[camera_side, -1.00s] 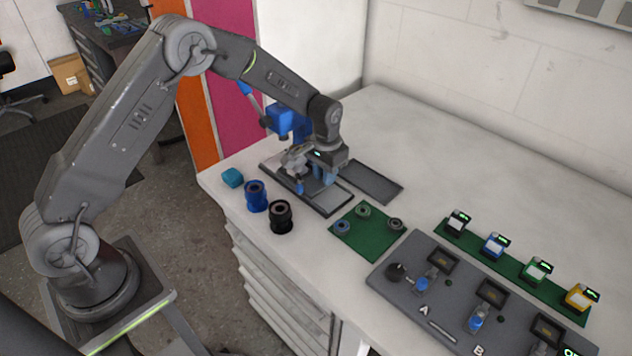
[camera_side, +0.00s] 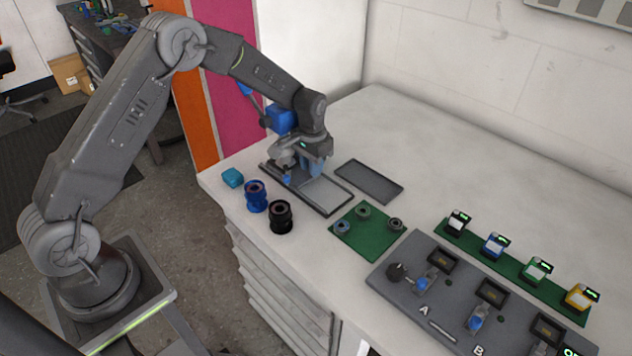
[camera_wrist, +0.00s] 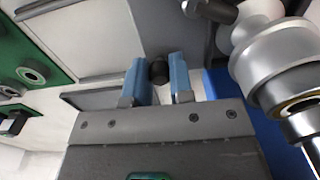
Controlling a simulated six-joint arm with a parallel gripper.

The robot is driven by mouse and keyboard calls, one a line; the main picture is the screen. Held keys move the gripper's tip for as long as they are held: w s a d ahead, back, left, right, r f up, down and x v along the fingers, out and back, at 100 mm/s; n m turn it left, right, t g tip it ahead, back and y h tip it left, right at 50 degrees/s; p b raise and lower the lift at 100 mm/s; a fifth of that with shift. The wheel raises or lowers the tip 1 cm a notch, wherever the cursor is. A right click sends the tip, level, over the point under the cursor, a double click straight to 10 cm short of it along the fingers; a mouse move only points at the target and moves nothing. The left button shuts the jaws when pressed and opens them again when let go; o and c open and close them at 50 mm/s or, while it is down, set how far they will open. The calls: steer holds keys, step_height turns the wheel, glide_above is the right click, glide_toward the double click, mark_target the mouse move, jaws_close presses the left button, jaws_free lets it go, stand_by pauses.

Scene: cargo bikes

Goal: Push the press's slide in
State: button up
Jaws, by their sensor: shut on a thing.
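The press (camera_side: 281,120) has a blue head and stands at the table's left back on a dark base with a lighter grey track (camera_side: 326,193). Its slide is mostly hidden under my wrist in the side view; grey metal parts (camera_side: 284,158) show beside it. My gripper (camera_side: 313,168) is low over the track, close to the press. In the wrist view, the blue fingers of my gripper (camera_wrist: 158,80) are shut on a dark round knob (camera_wrist: 158,71), which appears to belong to the slide. Large metal press parts (camera_wrist: 285,62) are close on the right.
A blue cup (camera_side: 256,196), a black cup (camera_side: 281,216) and a teal block (camera_side: 232,177) stand near the front edge. An empty dark tray (camera_side: 369,181) lies behind the track. A green mat (camera_side: 368,232) with rings and a grey fixture board (camera_side: 425,290) are to the right.

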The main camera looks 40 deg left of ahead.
steer(key=shift+a, duration=0.1)
steer(key=o, duration=0.6)
steer(key=shift+o, duration=0.2)
steer(key=shift+r, duration=0.1)
steer(key=shift+r, duration=2.15)
steer(key=d+r, duration=0.3)
steer(key=d, duration=0.3)
